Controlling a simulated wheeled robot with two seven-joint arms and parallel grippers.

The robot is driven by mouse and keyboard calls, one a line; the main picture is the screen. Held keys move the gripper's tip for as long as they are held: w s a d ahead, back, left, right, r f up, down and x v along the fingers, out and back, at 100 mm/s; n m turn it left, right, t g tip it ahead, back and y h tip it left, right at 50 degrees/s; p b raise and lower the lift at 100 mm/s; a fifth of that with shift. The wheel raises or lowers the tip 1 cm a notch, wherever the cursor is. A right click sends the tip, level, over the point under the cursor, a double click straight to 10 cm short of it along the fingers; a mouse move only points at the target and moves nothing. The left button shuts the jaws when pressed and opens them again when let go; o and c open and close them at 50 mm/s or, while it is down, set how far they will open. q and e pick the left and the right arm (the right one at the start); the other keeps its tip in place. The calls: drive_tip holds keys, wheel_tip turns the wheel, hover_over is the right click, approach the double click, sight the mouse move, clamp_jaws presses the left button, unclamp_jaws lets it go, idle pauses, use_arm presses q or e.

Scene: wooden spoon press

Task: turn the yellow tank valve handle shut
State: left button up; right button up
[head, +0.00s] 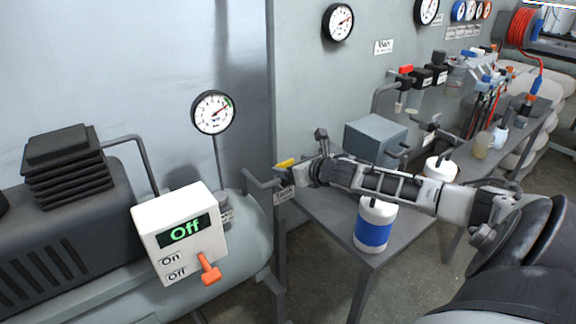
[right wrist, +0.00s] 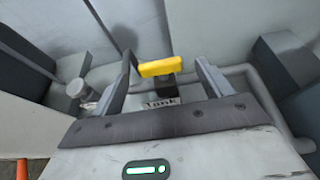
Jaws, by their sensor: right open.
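The yellow tank valve handle (head: 285,163) sits on the pipe at the tank's right end, above a "Tank" label (head: 284,196). In the right wrist view the handle (right wrist: 160,66) lies crosswise in front of my right gripper, roughly between its two fingers. My right gripper (head: 300,168) reaches in from the right in the head view and is right beside the handle. Its fingers (right wrist: 166,75) are open in the wrist view. The left finger is close to the handle's left end; I cannot tell whether they touch. My left gripper is not in view.
A control box (head: 180,240) reading "Off" with an orange lever (head: 209,268) stands on the tank at left. A pressure gauge (head: 213,112) rises behind it. A blue and white container (head: 375,224) and a grey box (head: 375,139) stand on the bench under my right arm.

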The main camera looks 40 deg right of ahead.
sight(285, 165)
drive_tip(key=shift+x, duration=1.45)
drive_tip(key=c, duration=1)
